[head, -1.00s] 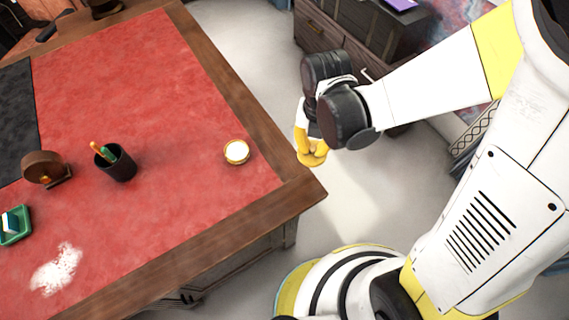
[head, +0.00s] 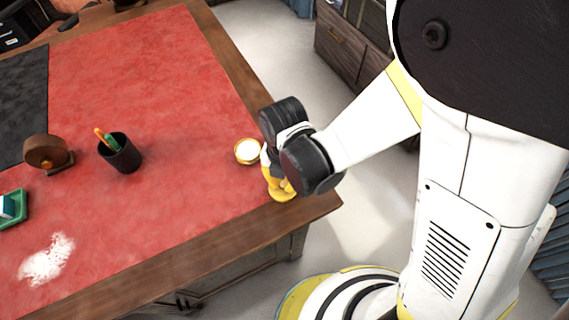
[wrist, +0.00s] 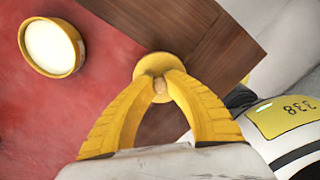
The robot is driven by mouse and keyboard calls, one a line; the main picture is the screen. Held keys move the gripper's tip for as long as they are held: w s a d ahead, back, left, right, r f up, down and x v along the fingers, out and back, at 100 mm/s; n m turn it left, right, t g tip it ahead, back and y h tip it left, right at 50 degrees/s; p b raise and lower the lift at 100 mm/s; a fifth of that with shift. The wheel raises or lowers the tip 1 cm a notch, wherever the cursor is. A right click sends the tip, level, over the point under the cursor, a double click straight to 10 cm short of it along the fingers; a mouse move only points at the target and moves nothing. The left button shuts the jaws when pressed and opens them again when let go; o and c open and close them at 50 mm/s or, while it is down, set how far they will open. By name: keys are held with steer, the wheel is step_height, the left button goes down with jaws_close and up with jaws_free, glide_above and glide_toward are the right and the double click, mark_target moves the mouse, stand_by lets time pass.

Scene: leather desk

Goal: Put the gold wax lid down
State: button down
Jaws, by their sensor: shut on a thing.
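The gold wax lid (wrist: 150,65) is a small round gold disc with a knob, held between the yellow fingertips of my gripper (wrist: 160,84). In the head view the lid (head: 284,196) shows below my gripper (head: 277,180), over the desk's right edge near the near corner. The wrist view shows it over the border of red leather and brown wood. I cannot tell whether it touches the desk. An open gold tin of white wax (head: 247,151) stands on the red leather, just up and left of my gripper; it also shows in the wrist view (wrist: 50,48).
The desk's red leather top (head: 190,195) has free room left of my gripper. A black pen cup (head: 121,155), a brown round object (head: 45,151), a green tray (head: 20,212) and a white powdery patch (head: 46,260) are further left. The wooden edge (head: 235,80) borders the leather.

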mark_target(283, 183)
steer(key=shift+f, duration=0.4)
steer(key=c, duration=1.5)
jaws_free()
steer(key=shift+o, duration=0.2)
step_height(283, 183, up, 12)
steer(key=p, duration=0.6)
steer(key=d+r+m+t, duration=0.3)
steer(key=d+r+m, duration=0.5)
steer(key=m, duration=0.8)
steer(key=d+r+m+t, duration=0.4)
steer(key=d+r+m, duration=0.4)
steer(key=d+m, duration=0.5)
steer(key=m, duration=0.4)
steer(key=shift+w+d, duration=0.35)
